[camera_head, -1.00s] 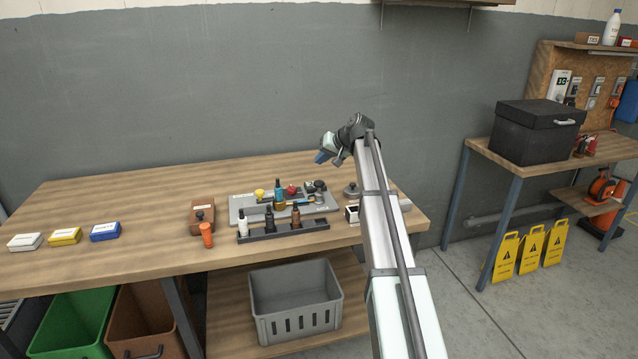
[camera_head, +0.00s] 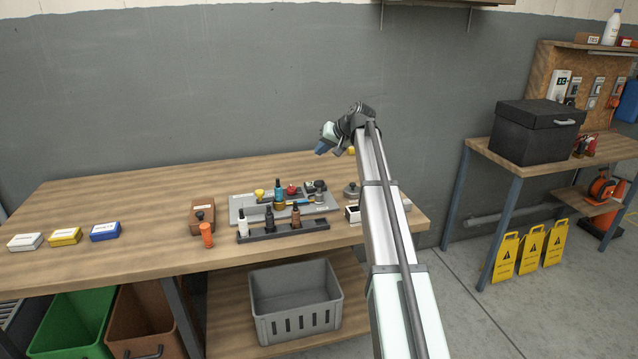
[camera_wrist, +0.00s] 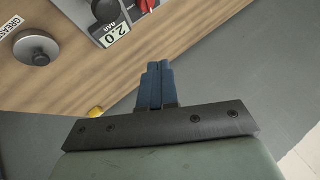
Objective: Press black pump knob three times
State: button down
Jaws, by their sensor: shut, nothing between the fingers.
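My gripper (camera_head: 320,151) is shut and empty, held above the back of the workbench (camera_head: 120,195); its blue fingers (camera_wrist: 156,68) show together in the wrist view. A grey panel (camera_head: 245,205) on the bench carries a yellow knob (camera_head: 259,194), a red knob (camera_head: 291,189) and a black knob (camera_head: 320,185). The black knob also shows in the wrist view (camera_wrist: 106,10), next to a "2.0 BAR" display (camera_wrist: 117,34). A brown box (camera_head: 203,228) with another dark knob (camera_head: 200,215) stands left of the panel. I cannot tell which dark knob is the pump's.
A grey round-lidded pot (camera_head: 351,190) stands right of the panel. A black rack (camera_head: 262,236) with several small bottles stands in front. An orange cylinder (camera_head: 207,235) is by the brown box. The bench's left middle is clear. The grey wall (camera_head: 200,90) is behind.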

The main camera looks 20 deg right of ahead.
send_near(318, 181)
jog(key=shift+w+a+f, duration=0.4)
jog(key=shift+w+a, duration=0.15)
jog(key=shift+w, duration=0.2)
jog(key=shift+w+a+f, duration=0.4)
jog(key=shift+w+a, duration=0.15)
jog(key=shift+w, duration=0.25)
jog(key=shift+w+a+f, duration=0.45)
jog(key=shift+w+a, duration=0.1)
jog(key=shift+w, duration=0.2)
jog(key=shift+f, duration=0.15)
jog(key=shift+f, duration=0.3)
jog(key=shift+f, duration=1.3)
dwell(1.9)
jog(key=shift+r, duration=1.75)
